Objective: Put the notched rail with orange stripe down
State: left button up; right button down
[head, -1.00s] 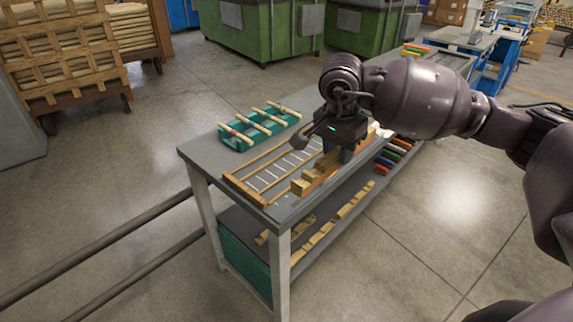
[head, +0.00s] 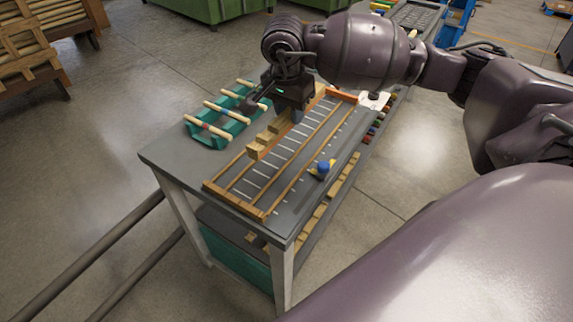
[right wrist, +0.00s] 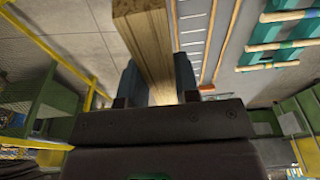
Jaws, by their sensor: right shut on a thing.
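My right gripper (head: 294,108) is shut on a notched wooden rail (head: 256,151), which juts out below and to the left of the jaws in the head view. The rail appears over the slatted layout frame (head: 237,204) on the bench; I cannot tell whether it touches the bench. In the right wrist view, pale wood of the rail (right wrist: 150,40) sits between the two dark fingers of the gripper (right wrist: 158,82). I cannot make out an orange stripe. My left gripper is not in view.
A teal rack (head: 228,132) with striped dowels stands left of the frame. A blue knob on a yellow base (head: 323,168) stands at the bench's right side. The lower shelf holds several notched pieces (head: 318,212). The bench's front left corner (head: 172,158) is clear.

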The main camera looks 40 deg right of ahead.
aim_at(290, 174)
notch_tip(290, 174, down, 17)
jog(key=shift+f+b, duration=0.1)
jog(key=shift+b, duration=0.25)
dwell(0.3)
jog(key=shift+f, duration=0.15)
jog(key=c, duration=0.8)
grip_release()
jog(key=shift+c, duration=0.2)
notch_tip(290, 174, up, 12)
jog(key=a, duration=0.1)
jog(key=shift+s+a, duration=0.3)
jog(key=shift+s, duration=0.05)
jog(key=shift+a, duration=0.1)
